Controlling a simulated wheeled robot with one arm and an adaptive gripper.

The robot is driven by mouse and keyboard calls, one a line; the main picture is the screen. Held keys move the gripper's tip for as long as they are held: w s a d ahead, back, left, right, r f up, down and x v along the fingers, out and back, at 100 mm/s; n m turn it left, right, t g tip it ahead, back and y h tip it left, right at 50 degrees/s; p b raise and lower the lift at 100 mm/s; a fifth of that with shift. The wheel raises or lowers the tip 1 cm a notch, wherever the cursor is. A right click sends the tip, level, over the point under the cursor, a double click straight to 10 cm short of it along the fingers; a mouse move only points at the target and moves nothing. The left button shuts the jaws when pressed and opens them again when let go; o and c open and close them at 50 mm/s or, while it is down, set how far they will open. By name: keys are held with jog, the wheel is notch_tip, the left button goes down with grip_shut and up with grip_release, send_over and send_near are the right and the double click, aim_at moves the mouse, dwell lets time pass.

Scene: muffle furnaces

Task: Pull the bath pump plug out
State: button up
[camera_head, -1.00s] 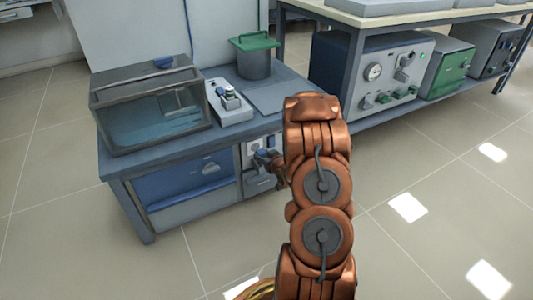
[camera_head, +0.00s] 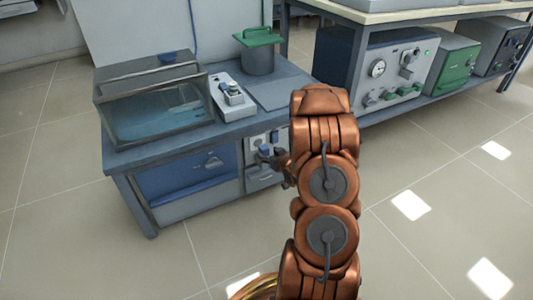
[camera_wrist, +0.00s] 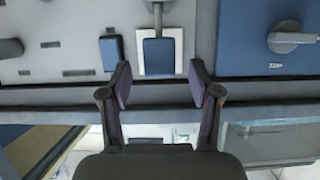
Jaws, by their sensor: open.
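A blue plug (camera_wrist: 158,54) sits on a white socket plate (camera_wrist: 173,33) in the grey panel, with a dark cord at its upper end in the wrist view. My gripper (camera_wrist: 160,82) is open and empty. Its two fingertips stand apart, a little below the plug in the picture, one toward each side; no contact shows. In the head view the blue plug (camera_head: 264,150) shows small on the bench's front panel, and my gripper (camera_head: 281,160) is just right of it, partly hidden by my arm. The water bath (camera_head: 150,125) stands on the bench top.
A smaller blue block (camera_wrist: 111,51) is left of the plug in the wrist view. A blue panel with a grey handle (camera_wrist: 290,38) lies right. A green-lidded pot (camera_head: 258,55) and white device (camera_head: 229,98) stand on the bench. The floor (camera_head: 430,230) at right is clear.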

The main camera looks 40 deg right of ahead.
jog(key=v, duration=0.9)
jog(key=shift+s, duration=0.15)
jog(key=shift+r, duration=0.15)
dwell(0.5)
